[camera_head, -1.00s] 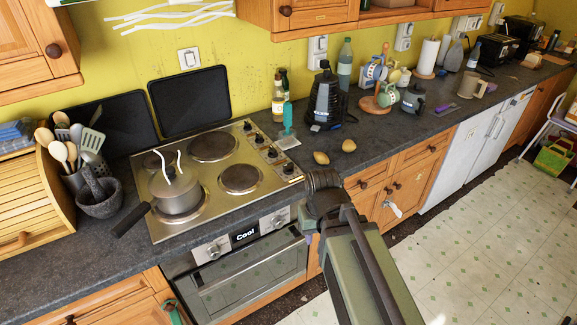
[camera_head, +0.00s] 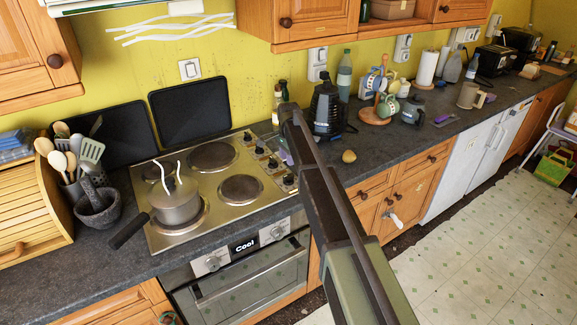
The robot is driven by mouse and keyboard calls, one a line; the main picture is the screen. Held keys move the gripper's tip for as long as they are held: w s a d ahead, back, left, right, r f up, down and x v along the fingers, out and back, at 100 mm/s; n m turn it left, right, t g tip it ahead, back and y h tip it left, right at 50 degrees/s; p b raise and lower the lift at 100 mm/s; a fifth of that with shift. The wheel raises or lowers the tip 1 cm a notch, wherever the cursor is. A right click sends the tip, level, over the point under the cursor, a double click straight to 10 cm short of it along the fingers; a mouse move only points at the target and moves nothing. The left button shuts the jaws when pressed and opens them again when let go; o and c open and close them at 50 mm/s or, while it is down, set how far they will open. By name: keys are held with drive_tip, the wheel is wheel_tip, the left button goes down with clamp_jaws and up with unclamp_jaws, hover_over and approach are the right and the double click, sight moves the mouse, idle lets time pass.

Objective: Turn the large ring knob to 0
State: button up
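The hob (camera_head: 228,160) is a steel plate with several round cooking plates and a column of dark knobs along its right edge. These include a knob at the back (camera_head: 248,139), two in the middle (camera_head: 258,151) (camera_head: 272,163), and one at the front (camera_head: 289,181). Two larger knobs sit on the oven front, left (camera_head: 213,263) and right (camera_head: 277,233) of a display reading "Cool". I cannot tell which is the large ring knob. The end of my arm, with my gripper (camera_head: 289,113), is above the counter just right of the hob knobs; its fingers are not distinguishable.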

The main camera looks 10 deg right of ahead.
sight(289, 175)
drive_tip(key=shift+s+f+b, duration=0.1)
drive_tip(key=shift+f+b, duration=3.55)
drive_tip(key=shift+f, duration=0.15)
drive_tip(key=c, duration=0.6)
drive_tip(key=n, duration=0.5)
drive_tip(key=shift+c, duration=0.2)
drive_tip(key=n, duration=0.5)
drive_tip(key=shift+n, duration=0.4)
drive_tip(key=n, duration=1.2)
drive_tip(key=o, duration=0.6)
drive_tip(key=shift+o, duration=0.2)
drive_tip(key=shift+r, duration=0.1)
